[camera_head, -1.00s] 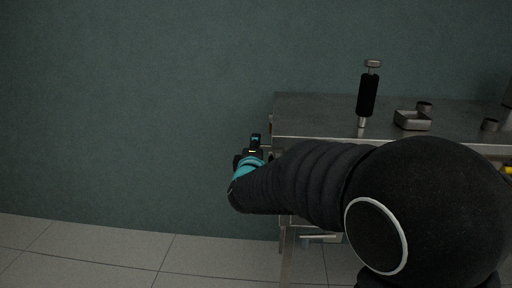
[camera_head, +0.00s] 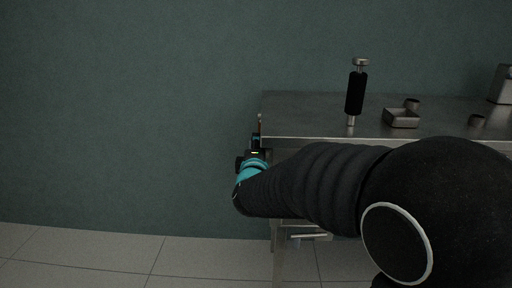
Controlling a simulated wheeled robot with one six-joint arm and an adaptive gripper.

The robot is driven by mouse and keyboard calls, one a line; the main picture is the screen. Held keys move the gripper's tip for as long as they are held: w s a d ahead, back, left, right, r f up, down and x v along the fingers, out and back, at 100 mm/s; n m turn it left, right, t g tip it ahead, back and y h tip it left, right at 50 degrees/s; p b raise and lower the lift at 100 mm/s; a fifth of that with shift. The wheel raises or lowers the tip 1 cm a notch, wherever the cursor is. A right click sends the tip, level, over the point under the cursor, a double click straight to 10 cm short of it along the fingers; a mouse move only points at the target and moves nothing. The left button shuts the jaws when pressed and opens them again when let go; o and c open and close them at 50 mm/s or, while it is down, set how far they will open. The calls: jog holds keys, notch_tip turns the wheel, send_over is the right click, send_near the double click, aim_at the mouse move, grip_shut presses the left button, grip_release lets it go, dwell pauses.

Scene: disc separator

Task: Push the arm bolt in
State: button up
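My gripper (camera_head: 255,145) is at the left end of the metal table (camera_head: 300,120), beside its left edge. Only a small dark part of it shows beyond the teal ring of my wrist, so I cannot tell whether it is open or shut. My black arm comes in from the lower right and covers the front of the table. I cannot make out the arm bolt; it may be hidden behind my arm or gripper. A metal bar (camera_head: 308,237) shows low under the table, below my arm.
On the table stand an upright tool with a black grip (camera_head: 355,95), a small square metal tray (camera_head: 401,118), and small round dark pieces (camera_head: 412,103). A metal box (camera_head: 502,85) is at the far right. The wall and floor left of the table are clear.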

jog(key=shift+o, duration=0.4)
jog(key=shift+a, duration=0.15)
jog(key=shift+s, duration=0.25)
jog(key=s, duration=1.1)
jog(key=shift+s+d, duration=0.25)
jog(key=shift+s, duration=0.05)
